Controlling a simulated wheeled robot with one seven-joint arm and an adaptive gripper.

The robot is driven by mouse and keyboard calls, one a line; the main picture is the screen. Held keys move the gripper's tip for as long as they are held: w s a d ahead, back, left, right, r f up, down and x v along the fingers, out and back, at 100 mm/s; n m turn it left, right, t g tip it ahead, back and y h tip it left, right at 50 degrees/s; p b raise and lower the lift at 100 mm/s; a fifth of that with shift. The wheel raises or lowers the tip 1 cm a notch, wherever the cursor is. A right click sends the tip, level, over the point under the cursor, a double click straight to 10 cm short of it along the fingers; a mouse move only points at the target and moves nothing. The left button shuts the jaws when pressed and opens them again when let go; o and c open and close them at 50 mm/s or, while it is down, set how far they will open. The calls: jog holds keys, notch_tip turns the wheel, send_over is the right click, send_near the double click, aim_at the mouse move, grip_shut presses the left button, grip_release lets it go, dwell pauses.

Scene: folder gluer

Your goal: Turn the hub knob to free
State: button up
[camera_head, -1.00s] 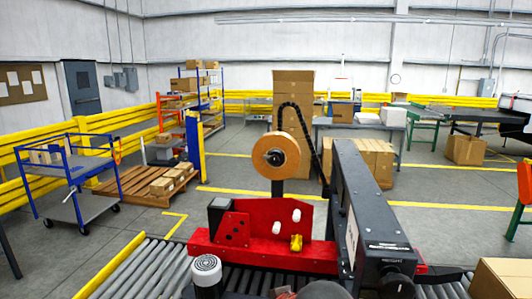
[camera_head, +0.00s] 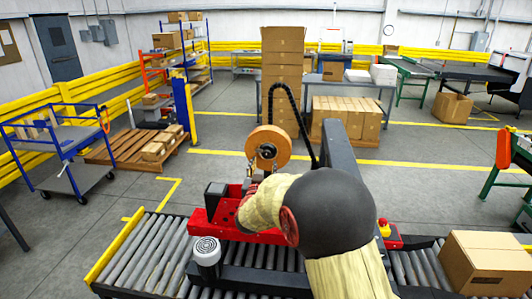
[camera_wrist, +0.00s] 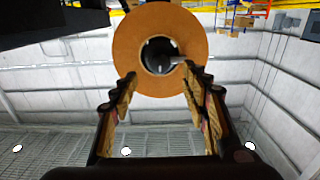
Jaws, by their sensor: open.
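An orange-tan tape roll (camera_head: 283,143) stands upright above the red machine head (camera_head: 210,212). In the wrist view the roll (camera_wrist: 125,50) fills the top middle, with a dark round hub (camera_wrist: 155,48) at its centre. A grey knob or lever (camera_wrist: 177,60) sticks out from the hub to the right; its setting is too small to read. My gripper (camera_wrist: 163,80) is open and empty, its fingertips just below the hub in the picture, one towards each side. No contact with the knob shows. In the head view my arm hides most of the gripper and much of the red head.
A roller conveyor (camera_head: 150,255) runs below the machine, with a grey motor (camera_head: 207,250) on it. A dark beam (camera_head: 338,150) with a black hose (camera_head: 297,105) stands right of the roll. A cardboard box (camera_head: 487,262) sits at the right. The floor behind is partly clear.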

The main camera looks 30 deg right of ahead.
aim_at(266, 156)
jog(key=x, duration=0.7)
jog(key=shift+c, duration=0.6)
jog(key=c, duration=1)
